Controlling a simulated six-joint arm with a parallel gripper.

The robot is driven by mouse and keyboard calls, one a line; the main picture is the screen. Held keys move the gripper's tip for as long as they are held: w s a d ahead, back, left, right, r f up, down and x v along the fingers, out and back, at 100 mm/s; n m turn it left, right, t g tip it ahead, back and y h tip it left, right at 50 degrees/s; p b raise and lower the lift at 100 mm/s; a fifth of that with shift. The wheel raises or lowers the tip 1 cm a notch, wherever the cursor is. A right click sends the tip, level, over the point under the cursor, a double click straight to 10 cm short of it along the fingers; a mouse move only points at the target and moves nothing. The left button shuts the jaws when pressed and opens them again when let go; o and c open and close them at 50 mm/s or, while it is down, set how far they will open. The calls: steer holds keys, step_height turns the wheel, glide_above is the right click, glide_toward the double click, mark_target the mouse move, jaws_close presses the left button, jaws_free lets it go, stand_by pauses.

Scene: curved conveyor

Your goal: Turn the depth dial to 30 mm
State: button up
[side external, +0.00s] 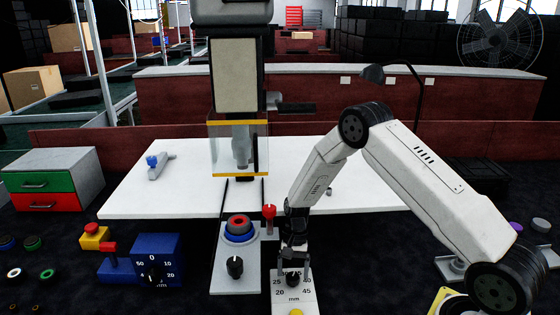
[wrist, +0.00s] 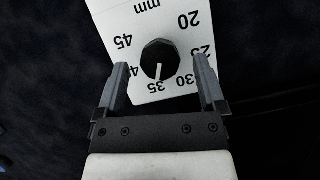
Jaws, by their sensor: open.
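The depth dial is a black faceted knob (wrist: 160,58) on a white plate (wrist: 147,22) marked in mm. Its white pointer line aims at the 35 mark, to the left of the 30 mark in the wrist view.
A grey plate (side external: 222,284) with a black knob and a red-and-blue round part stands left of the dial. A red-topped lever (side external: 269,213) is close to my gripper. Farther left is a blue dial box (side external: 160,245). A white table (side external: 180,205) lies behind.

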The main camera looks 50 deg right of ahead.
steer(key=shift+s+a+f, duration=0.15)
steer(key=shift+a+f, duration=0.05)
steer(key=shift+f, duration=0.35)
jaws_close()
steer(key=n+h, duration=0.1)
steer(key=n, duration=0.2)
steer(key=n+g, duration=0.1)
steer(key=n, duration=0.1)
steer(key=shift+a+n+g+h, duration=0.1)
steer(key=shift+n+g+h, duration=0.2)
steer(key=shift+n+h, duration=0.1)
jaws_free()
